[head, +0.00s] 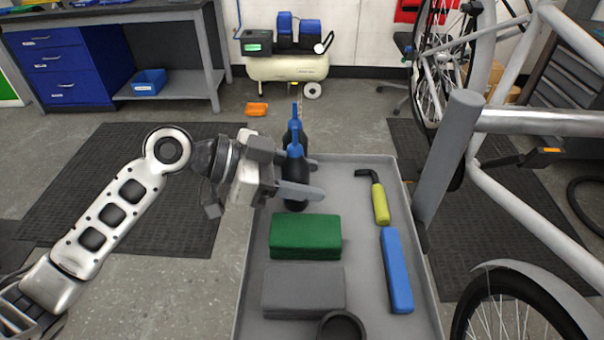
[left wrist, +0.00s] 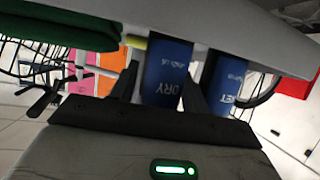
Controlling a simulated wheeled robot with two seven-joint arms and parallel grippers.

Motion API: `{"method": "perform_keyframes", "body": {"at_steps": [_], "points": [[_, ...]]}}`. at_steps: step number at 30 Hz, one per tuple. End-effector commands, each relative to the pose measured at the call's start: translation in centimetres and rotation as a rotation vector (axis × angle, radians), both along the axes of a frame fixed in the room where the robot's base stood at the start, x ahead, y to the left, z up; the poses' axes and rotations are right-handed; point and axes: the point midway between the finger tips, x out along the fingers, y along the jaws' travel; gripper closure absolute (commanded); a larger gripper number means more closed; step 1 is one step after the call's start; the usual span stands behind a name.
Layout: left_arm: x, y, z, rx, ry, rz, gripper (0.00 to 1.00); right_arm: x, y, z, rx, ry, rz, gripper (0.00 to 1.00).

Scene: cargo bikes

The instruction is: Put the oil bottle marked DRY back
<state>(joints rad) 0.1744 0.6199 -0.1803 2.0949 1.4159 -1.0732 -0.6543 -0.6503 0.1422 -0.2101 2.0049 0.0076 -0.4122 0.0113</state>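Two black bottles with blue tops stand at the far end of the grey tray (head: 356,172). The nearer one (head: 295,180) is between the fingers of my left gripper (head: 303,178). In the left wrist view its blue label reads DRY (left wrist: 168,72). The second bottle (head: 292,127), labelled WET (left wrist: 228,80), stands just beyond it. My left gripper (left wrist: 160,88) is open around the DRY bottle, with a gap showing on one side. The DRY bottle's lower part is partly hidden by the near finger in the head view. My right gripper is out of view.
The tray also holds a green block (head: 305,236), a grey block (head: 302,290), a blue bar (head: 396,270), a yellow-handled tool (head: 380,202) and a dark round cup (head: 342,327). A bike frame (head: 530,122) stands close on the right. A workbench (head: 165,60) is at the back left.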

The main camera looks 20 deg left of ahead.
Motion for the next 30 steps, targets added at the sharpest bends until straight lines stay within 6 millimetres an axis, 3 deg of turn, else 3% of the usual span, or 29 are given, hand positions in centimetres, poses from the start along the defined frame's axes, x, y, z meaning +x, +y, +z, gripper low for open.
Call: {"method": "perform_keyframes", "body": {"at_steps": [7, 21, 30], "points": [[-0.6, 1.4, 0.5, 0.004, -0.001, 0.002, 0.54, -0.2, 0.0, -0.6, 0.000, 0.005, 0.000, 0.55], [-4.1, 8.9, 4.0, 0.001, 0.000, 0.001, 0.54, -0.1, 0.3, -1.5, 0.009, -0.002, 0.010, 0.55], [-4.7, 10.1, 4.8, 0.000, 0.000, 0.000, 0.54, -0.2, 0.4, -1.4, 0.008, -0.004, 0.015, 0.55]]}}
